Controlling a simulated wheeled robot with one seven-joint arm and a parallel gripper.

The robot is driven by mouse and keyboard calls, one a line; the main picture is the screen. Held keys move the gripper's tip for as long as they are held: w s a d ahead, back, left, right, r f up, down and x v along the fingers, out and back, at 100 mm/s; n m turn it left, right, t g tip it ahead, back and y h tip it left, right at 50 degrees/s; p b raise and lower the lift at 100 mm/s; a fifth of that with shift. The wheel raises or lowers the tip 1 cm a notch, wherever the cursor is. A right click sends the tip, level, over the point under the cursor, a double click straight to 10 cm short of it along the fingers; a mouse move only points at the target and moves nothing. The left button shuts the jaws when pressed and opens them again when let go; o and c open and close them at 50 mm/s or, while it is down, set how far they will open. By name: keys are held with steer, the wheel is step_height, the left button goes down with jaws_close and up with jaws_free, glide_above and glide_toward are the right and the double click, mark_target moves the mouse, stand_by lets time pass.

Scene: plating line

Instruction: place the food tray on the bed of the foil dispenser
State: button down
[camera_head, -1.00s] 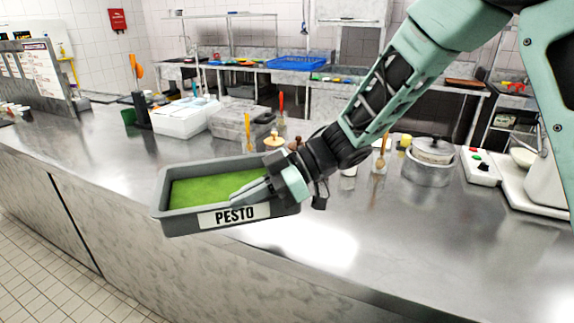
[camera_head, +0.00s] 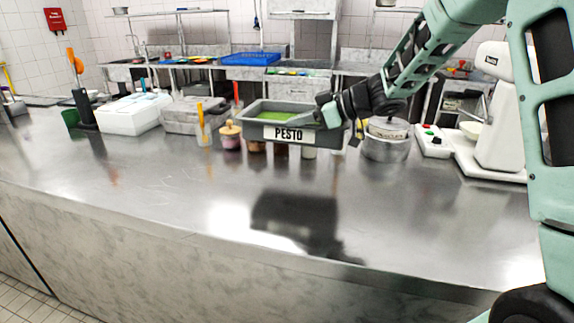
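The food tray (camera_head: 256,128) is a grey rectangular tub of green pesto with a white "PESTO" label on its front. It is roughly level and held above the steel counter, with its shadow on the bare metal in front. My gripper (camera_head: 318,116) is at the tray's right end, shut on its wall. The inner finger is partly hidden by the tray and my wrist. I cannot clearly identify a foil dispenser or its bed in this view.
Behind the tray stand a wooden-lidded jar (camera_head: 230,136), other small jars and a steel pot (camera_head: 386,142). Right of them are a button box (camera_head: 433,142) and a white machine (camera_head: 500,115). The counter front (camera_head: 170,190) is clear.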

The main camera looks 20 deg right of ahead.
step_height(320, 180, down, 12)
steer(key=shift+f+b, duration=0.2)
steer(key=shift+b, duration=0.35)
steer(key=c, duration=2)
jaws_free()
steer(key=shift+f, duration=0.15)
steer(key=o, duration=0.4)
steer(key=shift+c, duration=0.2)
steer(key=shift+r, duration=0.2)
steer(key=v, duration=1.1)
steer(key=shift+s+d, duration=0.3)
